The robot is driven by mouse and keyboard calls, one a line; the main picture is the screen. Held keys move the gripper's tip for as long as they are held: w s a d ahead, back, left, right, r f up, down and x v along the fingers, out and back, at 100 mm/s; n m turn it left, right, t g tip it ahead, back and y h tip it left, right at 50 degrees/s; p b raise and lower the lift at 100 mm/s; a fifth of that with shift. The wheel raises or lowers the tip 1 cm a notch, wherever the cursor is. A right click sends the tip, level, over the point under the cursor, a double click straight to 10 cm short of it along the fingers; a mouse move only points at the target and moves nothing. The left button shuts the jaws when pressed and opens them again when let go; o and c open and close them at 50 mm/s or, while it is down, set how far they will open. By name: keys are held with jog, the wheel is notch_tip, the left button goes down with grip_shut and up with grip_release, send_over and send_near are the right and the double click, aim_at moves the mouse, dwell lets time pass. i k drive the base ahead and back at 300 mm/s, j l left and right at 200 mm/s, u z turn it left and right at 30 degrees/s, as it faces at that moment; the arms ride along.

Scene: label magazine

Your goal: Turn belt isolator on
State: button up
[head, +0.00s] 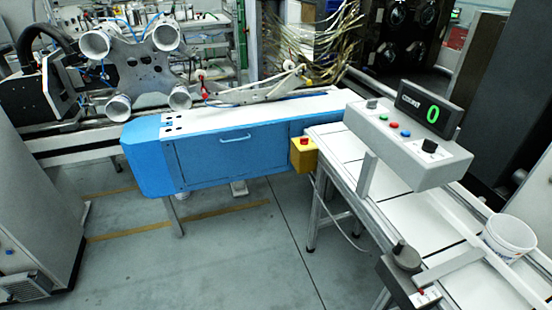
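No part marked as the belt isolator can be read in the head view. A grey control box (400,150) stands on a post beside the white-topped conveyor (375,185). It carries a black rotary knob (429,146) at its right end, small coloured buttons (394,124) and a small knob (371,103) at its left end. A black display (430,108) above it shows a green 0. Lower down, a dark box with a small red switch (422,292) sits at the conveyor's side; its setting is too small to tell. My gripper is not in view.
A yellow box with a red button (303,150) sits at the conveyor's far end, beside a blue cabinet (225,150). A round dark knob (402,254) and a white bucket (508,238) are at the lower right. The grey floor (230,255) in front is largely clear.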

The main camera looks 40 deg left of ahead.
aim_at(302, 140)
jog(key=u, duration=1.3)
jog(key=i+j, duration=0.3)
jog(key=j, duration=0.2)
jog(key=i+j, duration=0.25)
jog(key=i, duration=0.25)
jog(key=i+j, duration=0.25)
jog(key=i, duration=0.25)
jog(key=i+j, duration=0.2)
jog(key=i, duration=0.3)
